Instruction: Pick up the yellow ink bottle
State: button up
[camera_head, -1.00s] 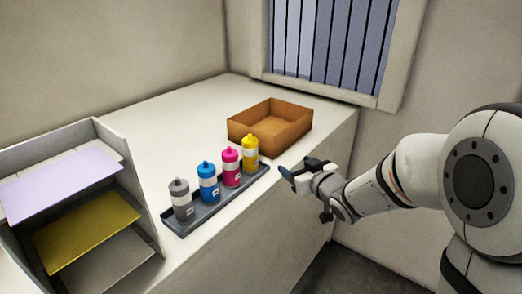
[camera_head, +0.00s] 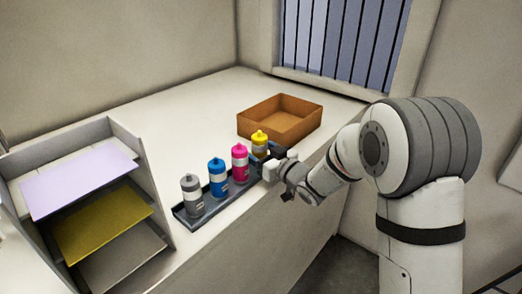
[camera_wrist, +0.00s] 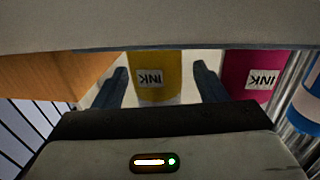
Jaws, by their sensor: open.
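The yellow ink bottle (camera_head: 259,139) stands upright at the far right end of the row in the dark tray (camera_head: 190,222). Its lower part is partly hidden by my gripper (camera_head: 267,156) in the head view. In the wrist view the yellow bottle (camera_wrist: 154,77) shows its INK label, between the two blue fingers of my open gripper (camera_wrist: 160,88). The bottle lies a little beyond or between the fingertips; I cannot tell exactly. I see no finger shut on it.
The magenta bottle (camera_head: 240,163) is close beside the yellow one, then the blue (camera_head: 218,178) and grey (camera_head: 192,196) bottles. A brown open box (camera_head: 280,125) stands behind. A paper shelf (camera_head: 128,150) is at left.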

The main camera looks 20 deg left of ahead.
jog(key=shift+c, duration=0.5)
jog(key=c, duration=1)
jog(key=shift+o, duration=0.2)
